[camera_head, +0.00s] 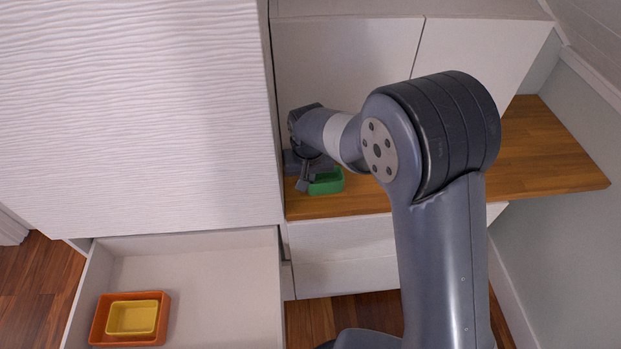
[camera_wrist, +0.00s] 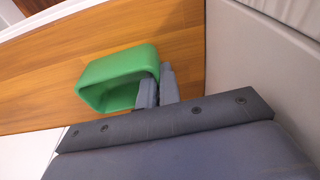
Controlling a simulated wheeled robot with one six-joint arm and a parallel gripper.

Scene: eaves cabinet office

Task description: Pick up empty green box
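The green box (camera_wrist: 117,78) is empty and open-topped in the wrist view. It shows partly in the head view (camera_head: 328,184), at the wooden counter beside the white cabinet. My gripper (camera_head: 311,177) reaches the box's left side there. In the wrist view my gripper (camera_wrist: 158,82) has one grey finger inside the box and one outside, close together with the box's wall between them. It looks shut on that wall. Whether the box touches the counter cannot be told.
The wooden counter (camera_head: 540,150) is bare to the right. A white drawer (camera_head: 215,285) stands open at lower left, holding an orange box (camera_head: 99,326) with a yellow box (camera_head: 132,317) inside it. The tall white cabinet (camera_head: 135,110) stands close left of my gripper.

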